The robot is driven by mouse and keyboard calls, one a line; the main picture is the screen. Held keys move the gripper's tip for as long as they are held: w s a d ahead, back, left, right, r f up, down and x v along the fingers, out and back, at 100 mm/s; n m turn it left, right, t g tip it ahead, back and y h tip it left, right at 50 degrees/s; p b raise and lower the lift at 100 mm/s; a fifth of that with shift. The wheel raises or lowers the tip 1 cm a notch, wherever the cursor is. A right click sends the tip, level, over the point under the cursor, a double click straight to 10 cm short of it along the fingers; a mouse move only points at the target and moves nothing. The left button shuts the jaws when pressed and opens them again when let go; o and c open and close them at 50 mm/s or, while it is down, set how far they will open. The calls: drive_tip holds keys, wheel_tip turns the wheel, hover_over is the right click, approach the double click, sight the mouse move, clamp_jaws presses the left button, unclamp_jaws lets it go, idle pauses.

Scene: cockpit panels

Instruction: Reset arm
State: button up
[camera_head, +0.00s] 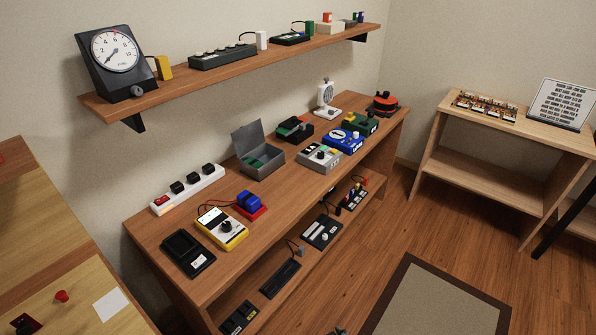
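My gripper does not show clearly in the head view. A small dark grey piece pokes in at the bottom edge, right of the middle, and I cannot tell whether it belongs to my arm. No object is seen held. The long brown workbench (143,239) runs along the wall with devices on it. A yellow meter (222,228), a black tray-like box (187,252), a blue-and-red block (250,204) and a white power strip (188,189) stand at its near end. An open grey box (260,155) stands farther back.
A wall shelf (200,86) holds a dial gauge (114,51) and other devices. A lower bench shelf (275,305) holds several panels. A light wooden table (546,135) stands at right. A wooden panel at left bears a red knob (62,296). Floor around the mat (440,305) looks clear.

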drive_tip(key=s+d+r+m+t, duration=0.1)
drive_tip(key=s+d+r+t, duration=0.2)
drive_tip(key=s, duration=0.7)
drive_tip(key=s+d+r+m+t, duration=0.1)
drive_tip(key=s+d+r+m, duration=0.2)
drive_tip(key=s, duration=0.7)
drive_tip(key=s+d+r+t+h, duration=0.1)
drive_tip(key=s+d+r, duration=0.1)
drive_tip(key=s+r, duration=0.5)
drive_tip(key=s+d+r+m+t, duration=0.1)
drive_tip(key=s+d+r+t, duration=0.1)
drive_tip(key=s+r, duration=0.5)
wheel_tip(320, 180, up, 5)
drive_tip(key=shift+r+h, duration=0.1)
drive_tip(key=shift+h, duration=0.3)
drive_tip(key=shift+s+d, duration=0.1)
